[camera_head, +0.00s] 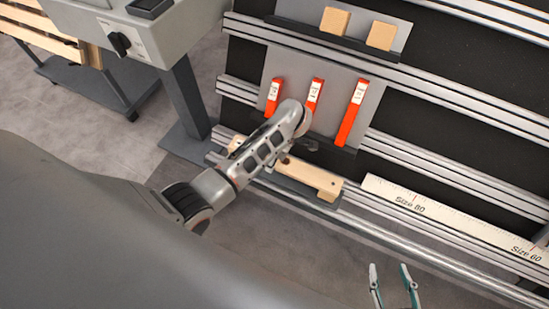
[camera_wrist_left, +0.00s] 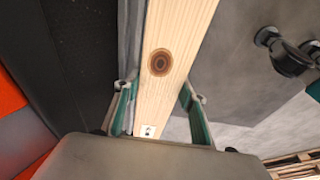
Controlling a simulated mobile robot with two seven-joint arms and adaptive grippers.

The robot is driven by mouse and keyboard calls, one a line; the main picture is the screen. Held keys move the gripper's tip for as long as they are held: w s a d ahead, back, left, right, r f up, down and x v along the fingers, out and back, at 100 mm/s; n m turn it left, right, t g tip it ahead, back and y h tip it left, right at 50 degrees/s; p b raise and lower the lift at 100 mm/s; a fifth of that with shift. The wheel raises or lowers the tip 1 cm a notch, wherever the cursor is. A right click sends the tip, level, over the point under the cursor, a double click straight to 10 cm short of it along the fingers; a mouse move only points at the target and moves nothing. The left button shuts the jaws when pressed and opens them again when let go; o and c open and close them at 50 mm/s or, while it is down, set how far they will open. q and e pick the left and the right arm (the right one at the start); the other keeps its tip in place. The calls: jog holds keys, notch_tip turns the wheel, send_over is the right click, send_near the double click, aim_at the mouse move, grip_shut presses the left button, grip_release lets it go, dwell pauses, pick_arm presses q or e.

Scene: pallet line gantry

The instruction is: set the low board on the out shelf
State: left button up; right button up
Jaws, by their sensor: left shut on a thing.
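The low board (camera_head: 325,183) is a long pale wooden bar along the lower rail, its middle hidden behind my left arm. A dark low shelf (camera_head: 300,189) shows beneath it; I cannot tell whether they touch. In the left wrist view the board (camera_wrist_left: 178,65), with a round knot and a small label, runs between the fingers of my left gripper (camera_wrist_left: 157,90), which is shut on it. That gripper is mostly hidden by its arm in the head view. My right gripper (camera_head: 388,272) is open and empty at the bottom right. I cannot read which shelf is the out shelf.
Above, a grey panel holds several orange pieces (camera_head: 350,112) on a dark ledge, close to my left arm. Two wooden blocks (camera_head: 334,22) sit on a higher shelf. A size scale (camera_head: 455,218) lies to the right. A grey control box (camera_head: 140,35) stands at the upper left.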

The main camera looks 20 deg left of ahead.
pick_arm(q)
jog(key=shift+f, duration=0.35)
pick_arm(e)
jog(key=shift+s+f, duration=0.15)
jog(key=shift+f, duration=0.15)
pick_arm(q)
jog(key=o, duration=1.7)
jog(key=shift+c, duration=0.2)
jog(key=shift+c, duration=0.2)
pick_arm(e)
jog(key=shift+r, duration=0.15)
pick_arm(q)
jog(key=shift+r, duration=0.2)
pick_arm(e)
jog(key=shift+w+r, duration=0.2)
pick_arm(q)
jog(key=shift+r+p, duration=0.5)
jog(key=shift+r, duration=0.25)
jog(key=shift+r+p, duration=1.4)
jog(key=shift+r, duration=0.65)
pick_arm(e)
jog(key=w+r+t, duration=0.1)
jog(key=w+r, duration=0.2)
jog(key=r, duration=0.4)
jog(key=shift+w, duration=0.2)
